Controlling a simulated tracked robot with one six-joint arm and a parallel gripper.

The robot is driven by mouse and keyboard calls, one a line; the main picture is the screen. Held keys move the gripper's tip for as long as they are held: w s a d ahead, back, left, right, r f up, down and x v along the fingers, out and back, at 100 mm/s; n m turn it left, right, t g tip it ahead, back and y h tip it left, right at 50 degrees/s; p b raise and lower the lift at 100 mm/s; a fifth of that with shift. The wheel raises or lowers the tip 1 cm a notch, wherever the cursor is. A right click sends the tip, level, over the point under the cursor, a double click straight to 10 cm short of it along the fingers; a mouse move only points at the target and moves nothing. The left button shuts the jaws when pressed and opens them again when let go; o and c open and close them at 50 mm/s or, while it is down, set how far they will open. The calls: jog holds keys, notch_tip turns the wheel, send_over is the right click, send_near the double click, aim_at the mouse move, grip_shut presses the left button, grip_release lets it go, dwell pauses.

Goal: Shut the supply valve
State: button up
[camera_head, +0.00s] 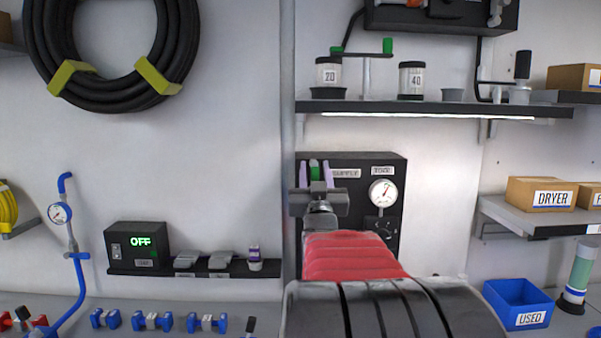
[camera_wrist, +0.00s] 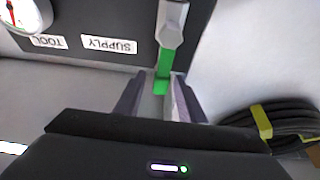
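The supply valve's handle is a green lever (camera_wrist: 162,82) on a grey metal stem (camera_wrist: 172,22), on a dark panel (camera_wrist: 100,18) with a SUPPLY label (camera_wrist: 109,44). The wrist view shows the panel upside down. My gripper (camera_wrist: 160,98) is open, with one finger on each side of the green lever. A gap shows on the left; contact on the right is unclear. In the head view, the green lever (camera_head: 314,170) stands roughly upright between the pale fingers of my gripper (camera_head: 315,173). My wrist hides the valve's lower part there.
A TOOL gauge (camera_head: 383,192) sits right of the SUPPLY label (camera_head: 345,173). A shelf (camera_head: 430,109) with jars runs above the panel. A black hose coil (camera_head: 110,85) hangs left. An OFF display box (camera_head: 138,246) stands on a lower left shelf.

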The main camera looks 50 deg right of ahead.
jog(key=shift+c, duration=0.5)
grip_shut()
jog(key=shift+a, duration=0.2)
jog(key=shift+s+d, duration=0.1)
jog(key=shift+d, duration=0.05)
